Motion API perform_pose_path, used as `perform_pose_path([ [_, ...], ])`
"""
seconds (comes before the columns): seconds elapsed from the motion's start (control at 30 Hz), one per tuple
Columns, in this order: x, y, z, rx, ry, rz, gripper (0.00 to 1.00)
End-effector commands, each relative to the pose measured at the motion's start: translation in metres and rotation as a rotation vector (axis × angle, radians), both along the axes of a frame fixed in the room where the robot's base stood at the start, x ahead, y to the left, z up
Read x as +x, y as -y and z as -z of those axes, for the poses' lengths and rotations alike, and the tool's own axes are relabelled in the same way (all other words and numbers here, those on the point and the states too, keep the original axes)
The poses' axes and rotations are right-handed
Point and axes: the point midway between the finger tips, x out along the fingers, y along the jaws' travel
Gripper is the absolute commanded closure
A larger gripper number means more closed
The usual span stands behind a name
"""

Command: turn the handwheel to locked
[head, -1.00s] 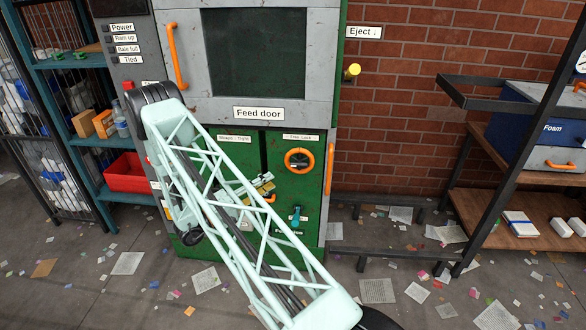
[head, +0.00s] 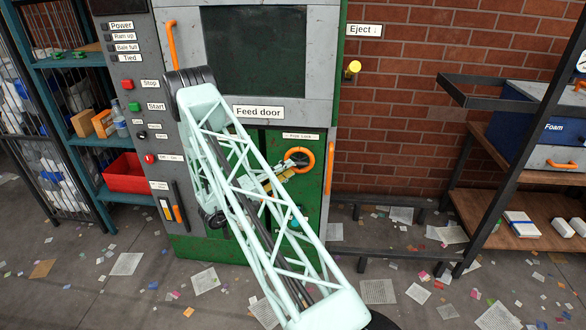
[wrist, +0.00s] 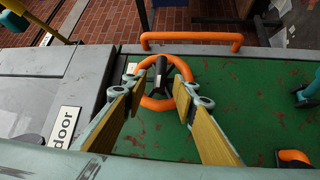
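The handwheel is an orange ring (head: 311,157) on the green lower panel of the machine, under a small label (head: 299,136) that seems to read "Free Lock". In the wrist view the orange ring (wrist: 157,105) has a dark hub and a black bar across it. My gripper (wrist: 163,80) is open, with its two tan-padded fingers apart on either side of the hub, over the ring. I cannot tell whether they touch it. In the head view my gripper (head: 286,173) is at the wheel's lower left and covers part of it.
An orange bar handle (head: 330,168) runs along the panel's right edge, close to the wheel. A teal knob (wrist: 306,94) and another orange part (wrist: 293,158) are on the same panel. The grey feed door (head: 222,108) is above. Paper scraps litter the floor.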

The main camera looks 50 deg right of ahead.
Motion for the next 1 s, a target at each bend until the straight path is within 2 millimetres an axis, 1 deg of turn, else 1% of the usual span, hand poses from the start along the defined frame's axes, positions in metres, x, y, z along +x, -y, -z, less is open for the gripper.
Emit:
perform_pose_path([
  [0.1,-0.004,0.012,-0.001,0.000,0.001,0.003,0.74],
  [0.3,-0.008,0.026,-0.003,0.000,0.001,0.001,0.74],
  [0.5,-0.009,0.031,-0.004,0.000,0.001,0.001,0.74],
  [0.77,-0.009,0.031,-0.005,0.000,0.000,0.001,0.74],
  [0.87,-0.009,0.031,-0.005,0.000,0.000,0.001,0.81],
  [1.0,-0.009,0.031,-0.005,0.000,0.000,0.001,0.94],
])
